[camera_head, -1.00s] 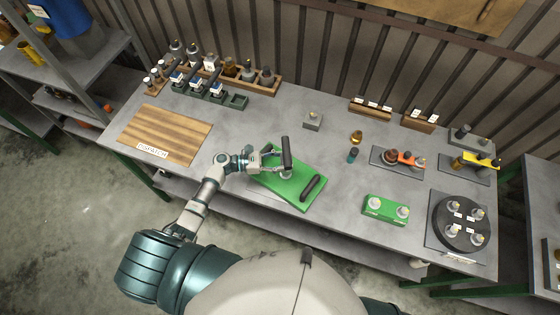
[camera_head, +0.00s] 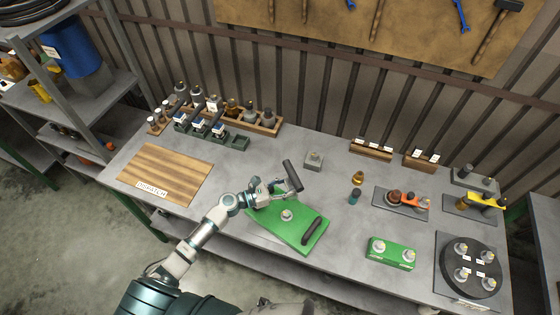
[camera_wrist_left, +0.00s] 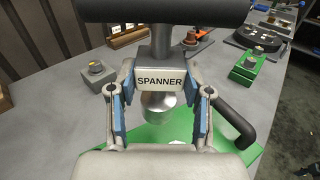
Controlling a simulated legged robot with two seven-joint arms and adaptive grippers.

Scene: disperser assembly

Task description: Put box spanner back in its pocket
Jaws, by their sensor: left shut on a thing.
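The box spanner has a black bar handle (camera_head: 292,176) and a grey block labelled SPANNER, with a round metal socket below; the label (camera_wrist_left: 160,80) shows in the left wrist view. My left gripper (camera_head: 274,189) is shut on the spanner's block, one blue-padded finger on each side. It holds the spanner above the back part of the green board (camera_head: 272,232), apart from the board's round metal fitting (camera_head: 287,215). No pocket can be clearly told; a small grey block (camera_head: 314,160) with a round top stands behind the board. My right gripper is not in view.
A black handle (camera_head: 312,231) stands up on the green board. A green block (camera_head: 391,253) with two fittings and a round black turntable (camera_head: 467,266) are to the right. A small brown bottle (camera_head: 358,178) and a teal one (camera_head: 355,196) stand right of the spanner. A wooden board (camera_head: 160,173) lies left.

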